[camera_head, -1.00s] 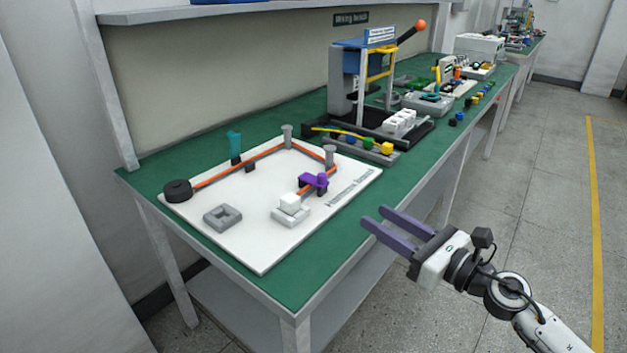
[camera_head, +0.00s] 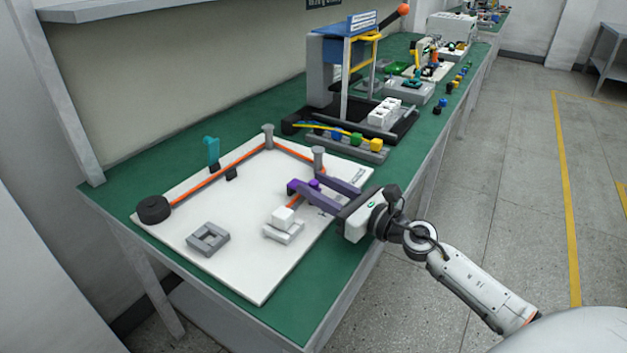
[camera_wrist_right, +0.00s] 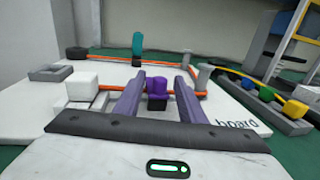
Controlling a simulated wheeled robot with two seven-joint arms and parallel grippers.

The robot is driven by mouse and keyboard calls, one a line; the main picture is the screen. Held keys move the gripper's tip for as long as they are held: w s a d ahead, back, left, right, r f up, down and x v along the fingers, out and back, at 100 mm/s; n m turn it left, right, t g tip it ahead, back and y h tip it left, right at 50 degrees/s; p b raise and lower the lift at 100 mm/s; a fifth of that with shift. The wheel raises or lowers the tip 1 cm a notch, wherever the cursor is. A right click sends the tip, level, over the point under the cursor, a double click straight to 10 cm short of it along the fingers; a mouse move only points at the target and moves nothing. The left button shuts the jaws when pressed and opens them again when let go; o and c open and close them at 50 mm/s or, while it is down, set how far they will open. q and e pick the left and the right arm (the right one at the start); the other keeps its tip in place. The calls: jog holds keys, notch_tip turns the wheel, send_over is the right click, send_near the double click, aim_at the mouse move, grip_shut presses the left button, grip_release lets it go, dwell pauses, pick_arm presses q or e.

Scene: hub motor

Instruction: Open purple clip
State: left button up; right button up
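The purple clip (camera_head: 295,186) stands on the white board (camera_head: 240,265), on the orange cable (camera_head: 237,164) near its near end. In the right wrist view the purple clip (camera_wrist_right: 157,87) sits upright between my fingers, over a dark base. My right gripper (camera_head: 309,189) is open, its two purple-grey fingers reaching over the board from the right. In the right wrist view my right gripper (camera_wrist_right: 159,77) has one finger on each side of the clip, with visible gaps. The fingers partly hide the clip in the head view. My left gripper is not in view.
A teal clip (camera_head: 212,151) stands upright by the cable. Grey posts (camera_head: 268,137), a black round piece (camera_head: 153,209), a grey square frame (camera_head: 207,238) and a white block (camera_head: 283,217) are on the board. A cluttered fixture (camera_head: 340,75) stands behind. The board's front is clear.

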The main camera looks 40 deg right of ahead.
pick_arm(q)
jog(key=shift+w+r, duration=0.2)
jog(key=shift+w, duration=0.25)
pick_arm(e)
jog(key=shift+w+a, duration=0.2)
jog(key=shift+w, duration=0.5)
grip_shut()
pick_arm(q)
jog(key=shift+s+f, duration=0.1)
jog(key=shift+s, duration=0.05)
